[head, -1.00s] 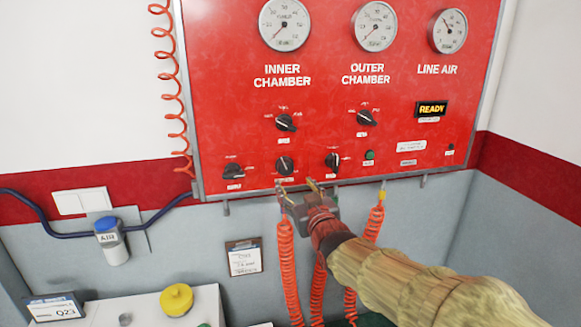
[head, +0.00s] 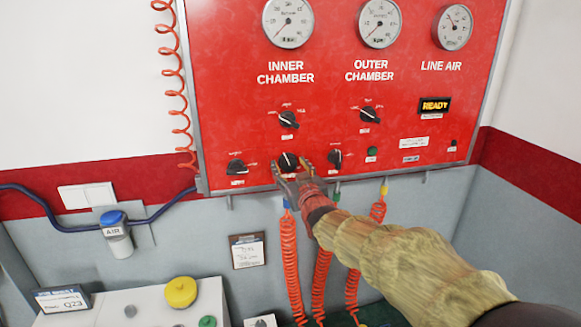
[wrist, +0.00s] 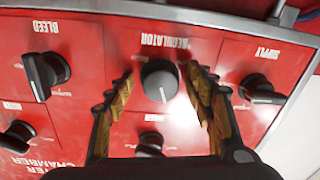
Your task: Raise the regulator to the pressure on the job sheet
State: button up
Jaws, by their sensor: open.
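The regulator knob (head: 288,160) is a round dark knob in the lower row of the red panel (head: 330,95). In the wrist view the knob (wrist: 160,80) sits below its upside-down REGULATOR label, with a pale pointer line. My gripper (head: 292,170) is open, its fingers on either side of the knob; I see small gaps in the wrist view (wrist: 158,92). Three gauges top the panel: inner chamber (head: 289,22), outer chamber (head: 380,22) and line air (head: 453,27). A framed sheet (head: 247,251) hangs on the wall below; its writing is too small to read.
The supply knob (wrist: 262,90) and bleed knob (wrist: 46,74) flank the regulator. Selector knobs (head: 288,119) sit above. Coiled red hoses (head: 289,260) hang below the panel. A READY display (head: 435,106) is lit. A Q23 card (head: 62,300) and yellow cap (head: 181,292) are lower left.

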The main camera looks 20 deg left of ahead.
jog(key=c, duration=0.3)
jog(key=c, duration=0.8)
jog(key=shift+c, duration=0.3)
jog(key=shift+b, duration=0.45)
jog(key=shift+f+m+b, duration=0.2)
jog(key=shift+m+b, duration=0.6)
jog(key=shift+b, duration=0.35)
jog(key=shift+s+m+b, duration=0.1)
jog(key=shift+m+b, duration=0.7)
jog(key=shift+b, duration=0.3)
jog(key=shift+r+m+b, duration=0.2)
jog(key=shift+m+b, duration=0.75)
jog(key=shift+m, duration=0.25)
jog(key=o, duration=1.1)
jog(key=shift+c, duration=0.2)
